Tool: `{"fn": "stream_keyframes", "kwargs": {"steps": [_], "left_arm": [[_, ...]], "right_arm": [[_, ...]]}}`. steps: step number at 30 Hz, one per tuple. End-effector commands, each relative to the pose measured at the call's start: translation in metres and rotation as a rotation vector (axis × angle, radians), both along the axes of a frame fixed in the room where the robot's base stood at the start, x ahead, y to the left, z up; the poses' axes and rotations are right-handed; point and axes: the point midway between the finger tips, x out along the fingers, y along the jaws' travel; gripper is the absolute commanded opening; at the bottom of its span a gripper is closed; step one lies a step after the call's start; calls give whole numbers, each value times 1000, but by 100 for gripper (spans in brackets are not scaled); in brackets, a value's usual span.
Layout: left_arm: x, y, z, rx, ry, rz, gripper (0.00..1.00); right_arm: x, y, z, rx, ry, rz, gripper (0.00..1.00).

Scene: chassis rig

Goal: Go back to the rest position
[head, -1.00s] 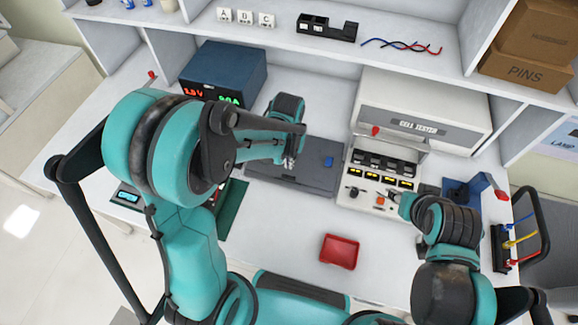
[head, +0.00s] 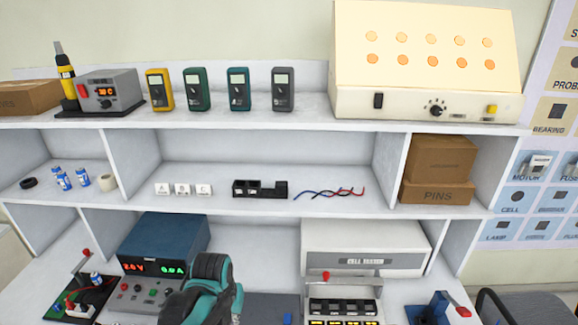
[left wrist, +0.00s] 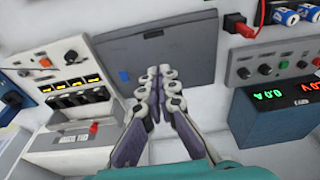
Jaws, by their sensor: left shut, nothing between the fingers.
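My left arm ends in a teal and black wrist low in the head view, in front of the blue power supply (head: 165,240); its fingers are not clear there. In the left wrist view my left gripper (left wrist: 160,75) has its two grey fingers together with nothing between them. They show against the edge of a dark grey flat panel (left wrist: 180,45); I cannot tell how far above it they are. The panel also shows at the bottom of the head view (head: 268,308), with a small blue piece (head: 288,318) on it. My right gripper is not in view.
The cell tester (head: 365,250) stands right of the panel, with a red-knobbed lever in front. A battery board (head: 85,295) is at the lower left. Shelves above hold meters, a black holder (head: 260,189), coloured wires (head: 330,193) and brown boxes (head: 437,192).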

Motion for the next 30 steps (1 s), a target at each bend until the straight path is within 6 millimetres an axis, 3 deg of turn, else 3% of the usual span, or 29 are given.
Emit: {"fn": "stream_keyframes", "kwargs": {"steps": [6, 13, 19, 30], "left_arm": [[-44, 17, 31, -7, -191, 13, 0], [-77, 28, 41, -4, -362, 23, 0], [-87, 32, 42, 0, -426, 27, 0], [-88, 32, 42, -1, -431, 27, 0]], "right_arm": [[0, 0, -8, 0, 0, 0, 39], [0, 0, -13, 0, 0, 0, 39], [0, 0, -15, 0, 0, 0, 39], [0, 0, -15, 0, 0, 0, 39]]}}
